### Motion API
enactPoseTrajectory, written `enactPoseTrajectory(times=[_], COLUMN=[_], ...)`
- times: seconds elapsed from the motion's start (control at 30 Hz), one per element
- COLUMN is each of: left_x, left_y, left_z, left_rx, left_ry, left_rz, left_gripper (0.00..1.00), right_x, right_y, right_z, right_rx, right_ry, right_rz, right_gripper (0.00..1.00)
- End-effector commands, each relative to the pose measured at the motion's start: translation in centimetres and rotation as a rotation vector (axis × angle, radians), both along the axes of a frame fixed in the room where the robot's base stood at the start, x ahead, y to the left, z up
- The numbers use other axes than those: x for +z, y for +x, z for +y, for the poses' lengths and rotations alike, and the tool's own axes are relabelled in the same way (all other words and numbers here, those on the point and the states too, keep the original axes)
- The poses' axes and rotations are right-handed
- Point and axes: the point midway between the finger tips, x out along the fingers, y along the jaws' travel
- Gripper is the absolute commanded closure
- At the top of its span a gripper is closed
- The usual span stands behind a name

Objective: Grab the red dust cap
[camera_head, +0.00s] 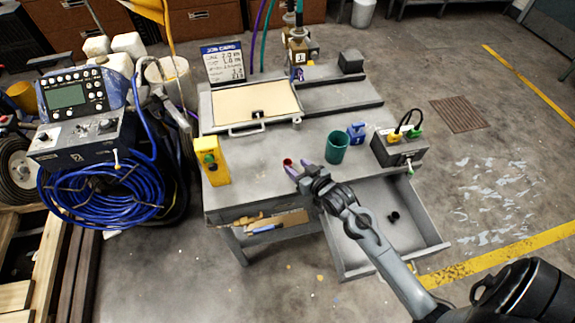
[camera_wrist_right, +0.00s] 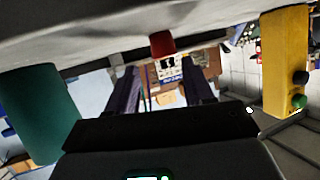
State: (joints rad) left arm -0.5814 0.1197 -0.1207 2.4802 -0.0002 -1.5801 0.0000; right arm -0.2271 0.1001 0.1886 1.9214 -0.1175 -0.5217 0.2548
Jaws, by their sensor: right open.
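The red dust cap (camera_head: 287,162) is a small red piece on the grey workbench (camera_head: 255,172), left of the green cup. It also shows in the right wrist view (camera_wrist_right: 162,43), just beyond the fingertips and roughly centred between them. My right gripper (camera_head: 297,168) is open, with its two dark purple fingers pointing at the cap; they also show in the right wrist view (camera_wrist_right: 162,78). No contact with the cap is clear. My left gripper is in neither view.
A green cup (camera_head: 337,147) stands right of my right gripper, and a yellow button box (camera_head: 211,161) stands left of it. A grey box with cables (camera_head: 398,150) is at the right. An open drawer (camera_head: 375,245) lies below my right arm.

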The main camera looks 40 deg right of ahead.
Motion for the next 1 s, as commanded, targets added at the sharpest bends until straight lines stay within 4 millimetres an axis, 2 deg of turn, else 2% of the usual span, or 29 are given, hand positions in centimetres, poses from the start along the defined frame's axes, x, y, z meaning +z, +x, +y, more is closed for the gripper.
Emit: enactPoseTrajectory(times=[0.23,0.6,0.9,1.0], left_x=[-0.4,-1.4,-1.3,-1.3], left_y=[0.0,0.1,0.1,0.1], left_z=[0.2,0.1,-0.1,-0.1], left_rx=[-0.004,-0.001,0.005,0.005], left_ry=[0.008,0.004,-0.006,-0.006], left_rz=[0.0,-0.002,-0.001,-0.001], left_gripper=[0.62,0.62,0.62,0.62], right_x=[-0.6,-2.2,-2.3,-2.3], right_y=[1.3,5.2,5.5,5.5], right_z=[-0.1,-0.5,-0.6,-0.6], right_rx=[0.0,0.001,0.001,0.001], right_ry=[-0.001,-0.001,-0.002,-0.002], right_rz=[0.001,0.002,0.002,0.002], right_gripper=[0.48,0.48,0.48,0.62])
